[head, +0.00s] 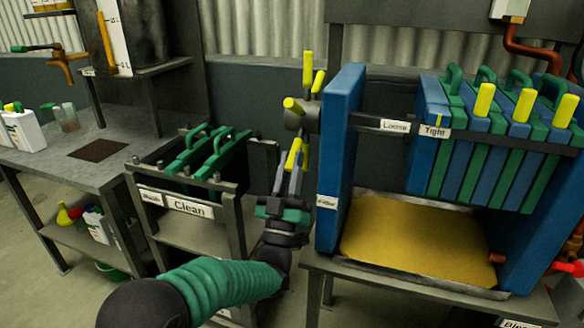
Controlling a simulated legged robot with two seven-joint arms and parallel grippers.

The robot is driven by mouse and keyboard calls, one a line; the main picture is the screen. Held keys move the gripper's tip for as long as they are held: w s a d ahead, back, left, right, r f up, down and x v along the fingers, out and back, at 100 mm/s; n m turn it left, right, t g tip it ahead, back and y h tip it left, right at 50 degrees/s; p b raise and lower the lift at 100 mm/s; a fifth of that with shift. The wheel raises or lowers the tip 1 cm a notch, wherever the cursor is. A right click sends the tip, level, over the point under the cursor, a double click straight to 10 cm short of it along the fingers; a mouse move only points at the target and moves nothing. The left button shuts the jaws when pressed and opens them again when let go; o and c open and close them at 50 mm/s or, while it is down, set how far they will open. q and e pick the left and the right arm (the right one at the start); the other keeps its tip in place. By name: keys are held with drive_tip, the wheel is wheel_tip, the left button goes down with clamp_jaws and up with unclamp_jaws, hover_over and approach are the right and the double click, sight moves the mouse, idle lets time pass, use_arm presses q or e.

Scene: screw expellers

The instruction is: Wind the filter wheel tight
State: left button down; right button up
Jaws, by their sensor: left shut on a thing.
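The filter wheel (296,118) has a dark hub with several yellow handles and sits at the left side of the blue end plate (340,150) of the filter press. My left gripper (294,166) comes up from below and is shut on the wheel's lower yellow handle (293,153). Its fingers partly hide that handle. Labels "Loose" (395,126) and "Tight" (434,132) mark the rail of the press. Blue and green plates (485,165) stand packed at the right, with a wide gap between them and the end plate. My right gripper is not in view.
A rack labelled "Clean" (190,207) holds green plates left of my left arm. A grey table (70,152) with bottles stands farther left. A yellow-bottomed tray (415,240) lies under the press gap. A red pipe (530,48) runs at the upper right.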

use_arm(q)
drive_tip(key=shift+f, duration=0.25)
drive_tip(key=c, duration=1.5)
unclamp_jaws()
drive_tip(key=shift+o, duration=0.9)
drive_tip(key=shift+r, duration=0.1)
drive_tip(key=b+v, duration=0.5)
drive_tip(key=v, duration=1.2)
